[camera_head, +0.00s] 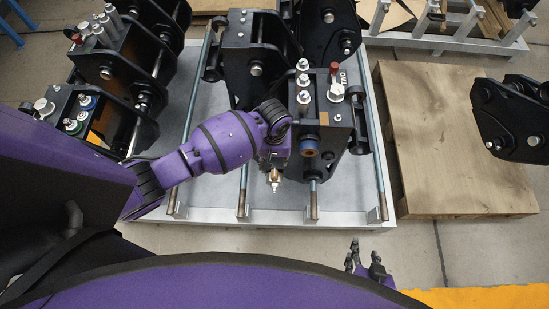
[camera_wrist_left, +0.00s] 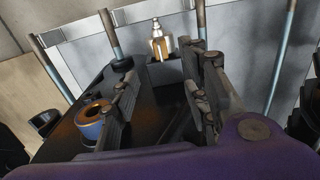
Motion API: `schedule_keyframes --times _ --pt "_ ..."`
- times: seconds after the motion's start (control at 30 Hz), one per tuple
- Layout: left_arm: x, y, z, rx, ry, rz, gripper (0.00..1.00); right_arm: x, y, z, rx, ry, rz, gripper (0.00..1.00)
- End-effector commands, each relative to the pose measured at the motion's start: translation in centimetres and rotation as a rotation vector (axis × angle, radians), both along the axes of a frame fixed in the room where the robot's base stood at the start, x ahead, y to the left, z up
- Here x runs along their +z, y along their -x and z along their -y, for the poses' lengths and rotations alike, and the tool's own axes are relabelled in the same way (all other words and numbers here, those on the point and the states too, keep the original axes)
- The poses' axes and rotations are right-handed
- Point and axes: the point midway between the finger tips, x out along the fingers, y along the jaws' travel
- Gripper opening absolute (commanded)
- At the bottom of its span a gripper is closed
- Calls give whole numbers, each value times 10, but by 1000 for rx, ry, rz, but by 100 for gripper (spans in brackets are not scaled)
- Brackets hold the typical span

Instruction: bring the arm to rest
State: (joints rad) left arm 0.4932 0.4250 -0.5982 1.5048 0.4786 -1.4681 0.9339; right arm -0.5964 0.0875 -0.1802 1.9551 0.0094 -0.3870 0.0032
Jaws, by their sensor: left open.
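My left arm reaches over the middle black coupler (camera_head: 250,55). Its gripper (camera_wrist_left: 161,72) is open in the left wrist view, with a clear gap between the fingers. In the head view the wrist mostly hides these fingers. A brass fitting with a silver tip (camera_wrist_left: 159,42) stands beyond the gap, apart from the fingers; it also shows in the head view (camera_head: 274,179). A blue and copper ring (camera_wrist_left: 92,112) is beside the left finger; it also shows in the head view (camera_head: 309,147). My right gripper (camera_head: 365,261) is at the bottom, fingers apart and empty.
The coupler sits on a grey metal pallet frame (camera_head: 285,216) with upright rods. More black couplers (camera_head: 120,55) stand at left. A wooden board (camera_head: 450,150) lies at right, with a black part (camera_head: 515,118) over its edge. Grey floor (camera_head: 480,245) is open in front of the board.

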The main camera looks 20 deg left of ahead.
Motion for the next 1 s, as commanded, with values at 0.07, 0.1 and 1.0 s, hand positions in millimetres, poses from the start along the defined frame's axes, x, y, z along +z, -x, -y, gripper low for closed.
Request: schedule_keyframes --times 0.07,0.1,1.0 --pt "0 0 0 0 0 0 42 0 0 0 0 0 0 40" --pt "0 0 0 0 0 0 42 0 0 0 0 0 0 40" --pt "-27 131 12 -180 197 494 42 7 -6 -2 3 -3 11 40"
